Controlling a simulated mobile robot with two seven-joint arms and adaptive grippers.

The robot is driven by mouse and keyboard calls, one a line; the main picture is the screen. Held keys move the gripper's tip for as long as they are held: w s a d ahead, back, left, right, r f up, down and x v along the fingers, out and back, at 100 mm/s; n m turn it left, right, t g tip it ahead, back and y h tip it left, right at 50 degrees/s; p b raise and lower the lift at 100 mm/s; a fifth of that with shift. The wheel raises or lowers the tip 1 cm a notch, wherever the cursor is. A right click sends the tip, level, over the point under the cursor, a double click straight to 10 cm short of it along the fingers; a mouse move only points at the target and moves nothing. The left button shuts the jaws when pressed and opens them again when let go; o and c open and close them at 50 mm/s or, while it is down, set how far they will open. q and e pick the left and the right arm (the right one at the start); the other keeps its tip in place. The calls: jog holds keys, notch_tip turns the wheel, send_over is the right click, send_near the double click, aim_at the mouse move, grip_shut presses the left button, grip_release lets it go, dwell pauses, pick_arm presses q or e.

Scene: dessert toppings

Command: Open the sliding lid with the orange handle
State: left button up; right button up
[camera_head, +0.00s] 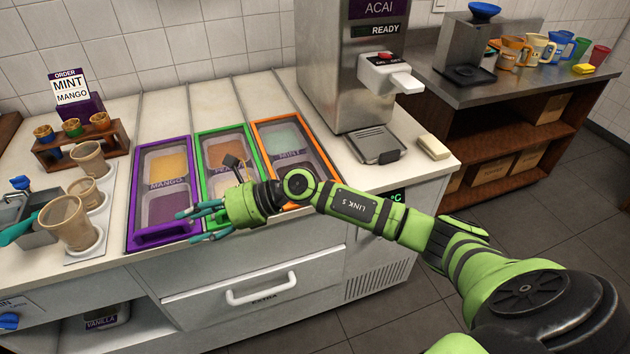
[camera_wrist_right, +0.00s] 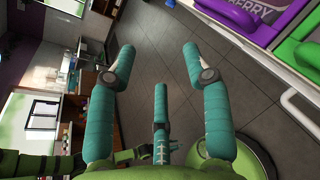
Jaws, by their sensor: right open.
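The sliding lid with the orange frame (camera_head: 261,134) is the rightmost of three on the counter in the head view. It looks shut, with a clear window over a mint-green topping and a label reading MINT. My right forearm crosses its front end and hides its orange handle. My right gripper (camera_head: 192,224) is open and empty, left of this lid, near the front ends of the purple and green lids. The right wrist view shows the open fingers (camera_wrist_right: 158,62) with only floor between them.
The purple-framed lid (camera_head: 136,190) and green-framed lid (camera_head: 201,165) lie left of the orange one. The acai machine (camera_head: 335,70) stands behind right, with a sponge (camera_head: 433,147) beside it. Cups (camera_head: 70,222) stand at the left. A drawer handle (camera_head: 262,291) juts out below the counter.

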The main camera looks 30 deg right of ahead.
jog(key=d+n+g+h, duration=0.55)
jog(key=d+h, duration=0.85)
jog(key=d, duration=1.5)
jog(key=shift+n+t, duration=0.75)
jog(key=p+x, duration=0.2)
jog(key=x, duration=0.4)
jog(key=shift+p, duration=0.3)
jog(key=shift+w+f, duration=0.15)
jog(key=shift+f, duration=0.3)
grip_shut()
